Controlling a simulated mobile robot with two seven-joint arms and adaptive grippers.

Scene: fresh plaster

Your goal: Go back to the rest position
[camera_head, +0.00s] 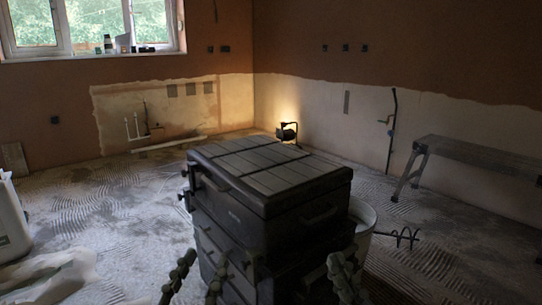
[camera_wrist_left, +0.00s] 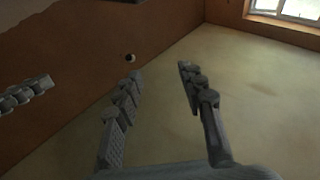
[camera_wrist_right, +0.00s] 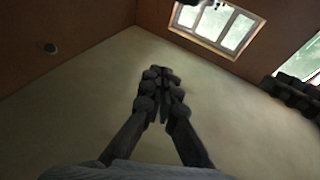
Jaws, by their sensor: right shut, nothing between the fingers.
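My left gripper (camera_head: 197,276) is at the bottom of the head view, in front of the dark tool chest. Its two fingers stand apart with nothing between them, also in the left wrist view (camera_wrist_left: 160,78). My right gripper (camera_head: 342,268) is further right at the bottom of the head view, in front of the chest's right side. In the right wrist view (camera_wrist_right: 160,72) its fingertips meet and hold nothing. Both wrist cameras look up at the walls and ceiling.
The dark stacked tool chest (camera_head: 270,170) stands close ahead with a bare slatted lid. A pale bucket (camera_head: 364,216) with a whisk-like mixer (camera_head: 404,237) is behind its right side. A lit work lamp (camera_head: 287,131), a step bench (camera_head: 470,153) and a white container (camera_head: 11,220) stand around.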

